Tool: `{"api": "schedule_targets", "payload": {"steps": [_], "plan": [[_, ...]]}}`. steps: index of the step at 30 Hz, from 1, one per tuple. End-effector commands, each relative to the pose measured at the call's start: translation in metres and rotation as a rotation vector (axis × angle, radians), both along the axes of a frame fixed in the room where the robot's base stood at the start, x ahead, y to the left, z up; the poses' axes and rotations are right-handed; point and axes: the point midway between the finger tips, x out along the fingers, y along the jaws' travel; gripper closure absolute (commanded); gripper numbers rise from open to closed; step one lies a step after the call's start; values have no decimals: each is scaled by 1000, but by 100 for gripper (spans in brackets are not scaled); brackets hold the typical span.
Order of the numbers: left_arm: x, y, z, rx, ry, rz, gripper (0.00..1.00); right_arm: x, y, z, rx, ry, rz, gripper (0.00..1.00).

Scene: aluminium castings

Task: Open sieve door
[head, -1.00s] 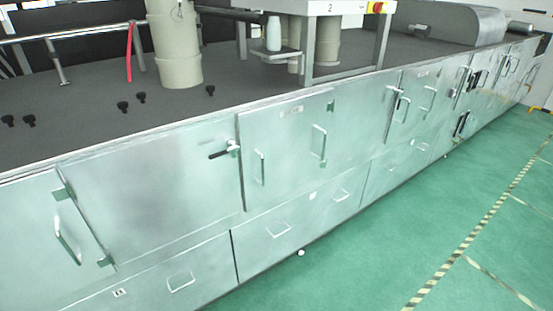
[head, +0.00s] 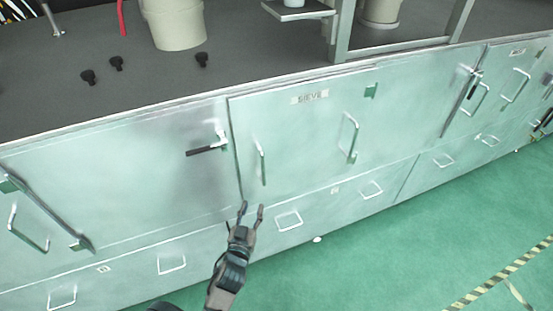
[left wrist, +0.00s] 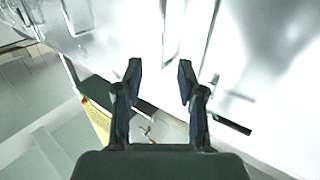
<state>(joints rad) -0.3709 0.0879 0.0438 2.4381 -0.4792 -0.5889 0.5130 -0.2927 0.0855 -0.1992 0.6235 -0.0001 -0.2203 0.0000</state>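The sieve door (head: 300,140) is a metal panel labelled SIEVE (head: 310,97) in the middle of the head view. It looks closed, flush with the cabinet front. It has an upright handle (head: 262,163) near its left edge and another handle (head: 350,138) near its right edge. A black-gripped latch lever (head: 208,148) sits just left of the door. My left gripper (head: 251,206) points up below the left handle, with its fingers apart and nothing between them. In the left wrist view its two fingers (left wrist: 160,80) are also apart, before blurred bright metal. My right gripper is not in view.
The long metal cabinet carries other doors and a lower row of drawers (head: 287,220) with bar handles. On its grey top (head: 100,90) stand a beige cylinder (head: 173,22) and several black knobs (head: 117,63).

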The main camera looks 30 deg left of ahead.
Motion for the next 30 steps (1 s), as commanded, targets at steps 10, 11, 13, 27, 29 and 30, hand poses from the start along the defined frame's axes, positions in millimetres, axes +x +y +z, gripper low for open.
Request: {"api": "schedule_targets", "payload": {"steps": [10,11,13,27,29,30], "plan": [[44,14,11,3,-19,5,61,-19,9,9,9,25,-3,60],[51,16,11,3,-19,5,61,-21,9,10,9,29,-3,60],[68,21,11,2,-18,5,61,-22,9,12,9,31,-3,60],[156,45,8,1,-15,5,61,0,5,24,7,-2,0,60],[161,46,7,1,-15,5,61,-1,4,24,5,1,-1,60],[163,47,7,1,-15,5,61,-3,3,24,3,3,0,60]]}}
